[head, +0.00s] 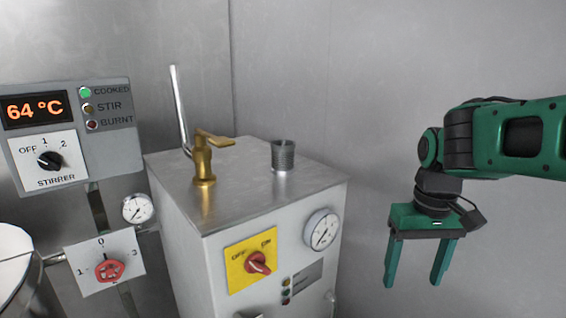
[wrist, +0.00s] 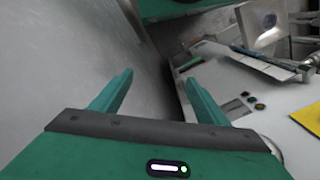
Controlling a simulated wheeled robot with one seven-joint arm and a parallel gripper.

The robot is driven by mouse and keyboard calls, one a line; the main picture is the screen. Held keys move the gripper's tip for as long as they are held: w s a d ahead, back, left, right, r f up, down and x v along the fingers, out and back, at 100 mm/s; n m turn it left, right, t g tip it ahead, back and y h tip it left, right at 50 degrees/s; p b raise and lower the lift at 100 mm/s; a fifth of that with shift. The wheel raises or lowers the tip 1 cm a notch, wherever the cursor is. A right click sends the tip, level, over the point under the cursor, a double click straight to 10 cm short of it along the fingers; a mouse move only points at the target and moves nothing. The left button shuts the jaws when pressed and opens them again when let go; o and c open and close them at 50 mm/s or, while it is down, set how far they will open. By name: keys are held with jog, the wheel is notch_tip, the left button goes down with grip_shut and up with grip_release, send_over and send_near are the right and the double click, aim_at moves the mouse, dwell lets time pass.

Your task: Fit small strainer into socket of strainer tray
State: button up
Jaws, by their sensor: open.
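A small ribbed metal cup (head: 283,155), which may be the small strainer, stands upright on the steel top of the box-shaped machine. My gripper (head: 412,284) is at the right of the head view, pointing down, open and empty. It is to the right of the machine and well apart from the cup. In the wrist view my gripper (wrist: 158,78) also shows spread fingers with nothing between them. I cannot make out the strainer tray or its socket in either view.
The machine (head: 225,235) carries a brass tap (head: 203,160), a thin upright pipe (head: 178,105), a gauge (head: 321,229) and a red knob on a yellow plate (head: 250,263). A control panel (head: 105,115) stands left. Metal walls close off the back. Space around my gripper looks clear.

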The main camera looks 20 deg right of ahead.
jog(key=w+a+r+n, duration=0.1)
jog(key=w+r+n, duration=0.3)
jog(key=w+r, duration=0.35)
jog(key=n, duration=1.9)
send_near(282, 148)
jog(key=w, duration=0.3)
jog(key=shift+d+f, duration=0.15)
jog(key=shift+f, duration=1.7)
jog(key=shift+d+f, duration=0.2)
jog(key=shift+f, duration=1.6)
jog(key=shift+d+f, duration=0.15)
jog(key=shift+f, duration=1.7)
jog(key=c, duration=1.3)
jog(key=shift+o, duration=0.2)
jog(key=shift+r, duration=0.1)
